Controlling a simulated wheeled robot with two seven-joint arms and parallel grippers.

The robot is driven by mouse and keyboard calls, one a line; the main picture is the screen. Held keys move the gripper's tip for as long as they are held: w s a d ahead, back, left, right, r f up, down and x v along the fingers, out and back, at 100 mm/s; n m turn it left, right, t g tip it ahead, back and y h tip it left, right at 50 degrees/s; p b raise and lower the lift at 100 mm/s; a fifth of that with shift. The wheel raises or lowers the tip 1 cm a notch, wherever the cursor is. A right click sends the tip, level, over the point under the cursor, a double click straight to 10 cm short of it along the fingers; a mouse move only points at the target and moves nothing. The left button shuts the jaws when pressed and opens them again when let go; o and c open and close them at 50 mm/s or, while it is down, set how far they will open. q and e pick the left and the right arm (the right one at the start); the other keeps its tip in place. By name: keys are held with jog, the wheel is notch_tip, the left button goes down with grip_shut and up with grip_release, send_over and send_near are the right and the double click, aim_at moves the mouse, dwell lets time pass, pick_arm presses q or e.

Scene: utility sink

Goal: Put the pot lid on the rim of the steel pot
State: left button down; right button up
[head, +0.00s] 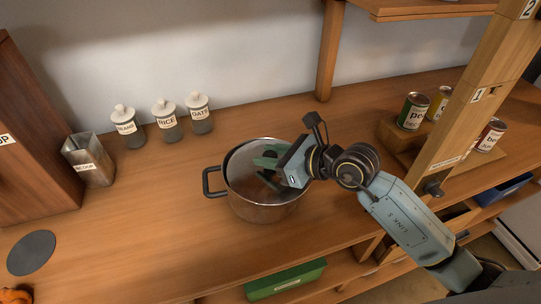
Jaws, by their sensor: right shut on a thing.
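The steel pot (262,211) stands on the wooden counter, with a dark handle at its left. The pot lid (241,166) shows as a pale grey disc at the pot's opening. My right gripper (268,167) reaches in from the right over the pot, its green fingers shut on the lid's dark knob. The gripper hides the right part of the lid and rim. I cannot tell whether the lid touches the rim all round. My left gripper is not in view.
Labelled jars (168,124) and a metal scoop bin (90,165) stand at the back left. A dark round disc (32,252) lies at the front left. Cans (412,111) stand on a wooden riser beside a post (470,112) at right. Counter left of the pot is clear.

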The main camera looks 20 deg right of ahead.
jog(key=o, duration=0.7)
jog(key=shift+f, duration=0.35)
jog(key=o, duration=0.4)
jog(key=shift+c, duration=0.2)
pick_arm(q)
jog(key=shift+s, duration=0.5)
pick_arm(e)
jog(key=shift+r, duration=0.1)
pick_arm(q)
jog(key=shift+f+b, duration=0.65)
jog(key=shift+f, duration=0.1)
pick_arm(e)
jog(key=v, duration=1.2)
